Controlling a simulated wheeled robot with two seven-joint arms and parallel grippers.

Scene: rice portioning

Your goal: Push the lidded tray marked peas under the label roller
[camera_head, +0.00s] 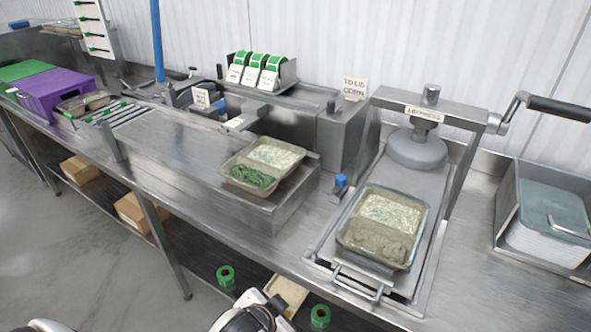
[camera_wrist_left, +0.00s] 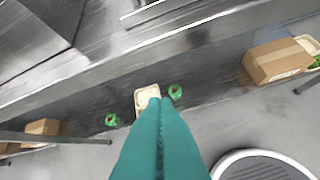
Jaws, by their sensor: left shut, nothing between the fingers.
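A clear-lidded tray (camera_head: 263,166) with pale rice and green contents sits on a raised steel block, left of centre in the head view. I cannot read a peas marking on it. A second lidded tray (camera_head: 385,226), with rice and grey-brown contents, sits on the lid press plate. Green-and-white label rolls (camera_head: 262,68) stand on the machine behind the first tray. I cannot clearly make out the label roller. My left gripper (camera_wrist_left: 158,102) has teal fingers, shut and empty, in the left wrist view, over the area below the bench edge. My right gripper is not seen.
The lid press (camera_head: 417,146) has a black handle at the right. A grey bin (camera_head: 545,212) stands far right. A purple crate (camera_head: 55,92) and a roller rack (camera_head: 118,112) are at the left. Cardboard boxes (camera_head: 138,211) lie on the lower shelf. Bench left of the block is clear.

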